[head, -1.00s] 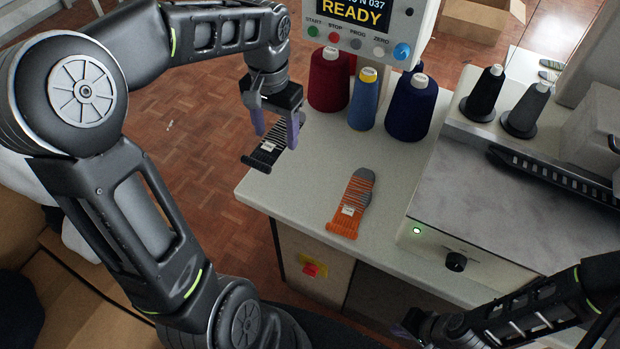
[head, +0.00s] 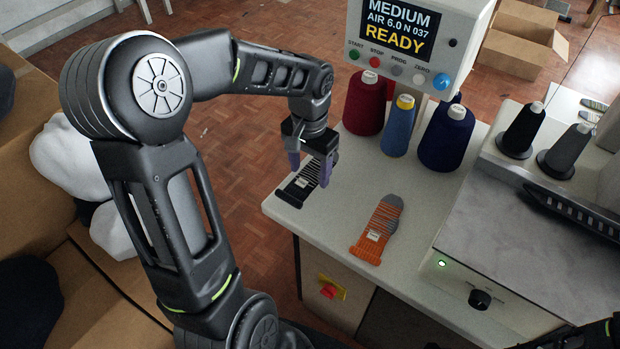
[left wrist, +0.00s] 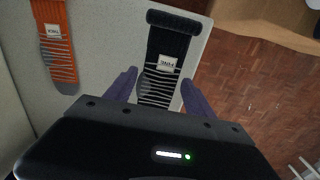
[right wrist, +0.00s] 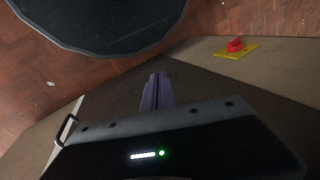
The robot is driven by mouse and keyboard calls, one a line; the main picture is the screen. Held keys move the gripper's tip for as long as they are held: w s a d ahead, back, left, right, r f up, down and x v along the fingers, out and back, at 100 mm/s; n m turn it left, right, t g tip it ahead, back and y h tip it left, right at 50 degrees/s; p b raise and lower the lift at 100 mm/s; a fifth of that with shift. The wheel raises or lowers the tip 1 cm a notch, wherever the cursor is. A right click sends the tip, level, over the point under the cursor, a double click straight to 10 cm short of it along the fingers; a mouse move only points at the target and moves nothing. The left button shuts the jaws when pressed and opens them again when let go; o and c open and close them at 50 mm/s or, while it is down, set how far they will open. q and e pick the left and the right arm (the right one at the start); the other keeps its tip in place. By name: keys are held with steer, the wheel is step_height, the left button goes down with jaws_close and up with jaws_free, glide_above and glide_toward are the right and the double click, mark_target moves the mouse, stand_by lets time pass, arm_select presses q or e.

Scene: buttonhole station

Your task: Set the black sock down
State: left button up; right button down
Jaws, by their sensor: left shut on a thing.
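The black sock (head: 297,191), striped grey with a white label, is at the left front part of the table, beside the orange sock. It lies flat on or just above the tabletop; I cannot tell which. My left gripper (head: 310,170) is over its far part with a finger on each side, shut on it. In the left wrist view, the black sock (left wrist: 168,45) extends out from between the fingers of the left gripper (left wrist: 158,82). My right gripper (right wrist: 156,78) shows in the right wrist view with its fingers together and nothing between them.
The orange and grey sock (head: 378,228) lies to the right on the table (head: 310,228). Red (head: 364,105), blue (head: 397,128) and navy (head: 446,138) thread cones stand behind. A grey machine (head: 490,230) fills the right. The table's left edge is close to the black sock.

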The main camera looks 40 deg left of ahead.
mark_target(310, 176)
arm_select(q)
steer(key=shift+f, duration=1.8)
steer(key=shift+f, duration=0.2)
steer(key=o, duration=1.3)
steer(key=shift+r, duration=0.1)
step_height(310, 176, up, 12)
steer(key=shift+r, duration=0.1)
